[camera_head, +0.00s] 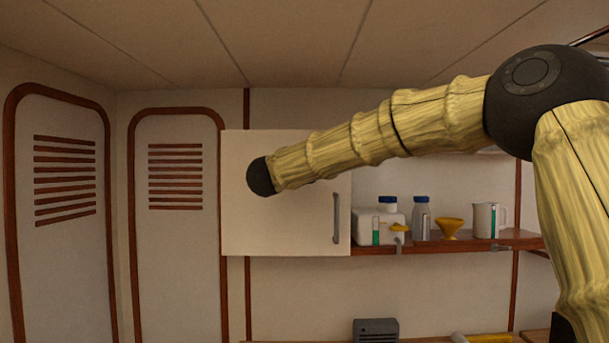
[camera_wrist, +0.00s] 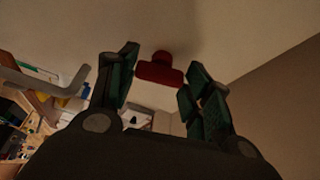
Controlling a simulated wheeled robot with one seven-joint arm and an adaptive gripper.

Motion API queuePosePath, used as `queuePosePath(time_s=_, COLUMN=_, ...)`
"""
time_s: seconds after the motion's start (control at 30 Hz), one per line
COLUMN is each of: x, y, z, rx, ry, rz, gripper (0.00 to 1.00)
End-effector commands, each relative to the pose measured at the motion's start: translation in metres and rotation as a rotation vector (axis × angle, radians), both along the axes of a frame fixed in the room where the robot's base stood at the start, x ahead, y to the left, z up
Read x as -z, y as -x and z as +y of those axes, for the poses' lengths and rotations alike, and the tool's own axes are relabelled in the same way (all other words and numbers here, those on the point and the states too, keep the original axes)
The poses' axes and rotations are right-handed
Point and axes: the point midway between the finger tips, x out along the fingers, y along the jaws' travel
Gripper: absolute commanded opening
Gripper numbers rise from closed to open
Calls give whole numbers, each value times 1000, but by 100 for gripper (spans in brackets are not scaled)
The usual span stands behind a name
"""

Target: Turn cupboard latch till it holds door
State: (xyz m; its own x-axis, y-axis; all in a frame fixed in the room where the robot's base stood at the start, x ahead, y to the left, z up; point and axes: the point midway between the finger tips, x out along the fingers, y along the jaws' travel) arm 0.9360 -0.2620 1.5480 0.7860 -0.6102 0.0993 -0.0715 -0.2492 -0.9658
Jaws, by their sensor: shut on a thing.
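The white cupboard door (camera_head: 290,230) hangs at the middle left of the head view, with a grey upright handle (camera_head: 336,218) near its right edge. In the wrist view the pale door surface (camera_wrist: 215,30) fills the top, and the handle (camera_wrist: 45,85) shows at the left. The dark red latch (camera_wrist: 160,69) has a short bar lying crosswise in the picture and a rounded part behind it. My gripper (camera_wrist: 162,72) has one finger at each end of the bar and is shut on it. In the head view my arm hides the gripper and the latch.
A wooden shelf (camera_head: 440,242) right of the door bears a white canister (camera_head: 376,222), a blue-capped bottle (camera_head: 421,222), a yellow funnel (camera_head: 450,228) and a measuring jug (camera_head: 487,219). A dark grey box (camera_head: 376,330) stands below. Slatted locker doors (camera_head: 175,240) line the left.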

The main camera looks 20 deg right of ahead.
Motion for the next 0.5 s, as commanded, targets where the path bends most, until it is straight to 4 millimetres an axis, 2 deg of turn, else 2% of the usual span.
queuePosePath(time_s=0.2, x=1, y=0, z=0, rx=0, ry=-129, rz=-35, gripper=26)
queuePosePath(time_s=0.5, x=-1, y=0, z=0, rx=1, ry=-214, rz=-60, gripper=26)
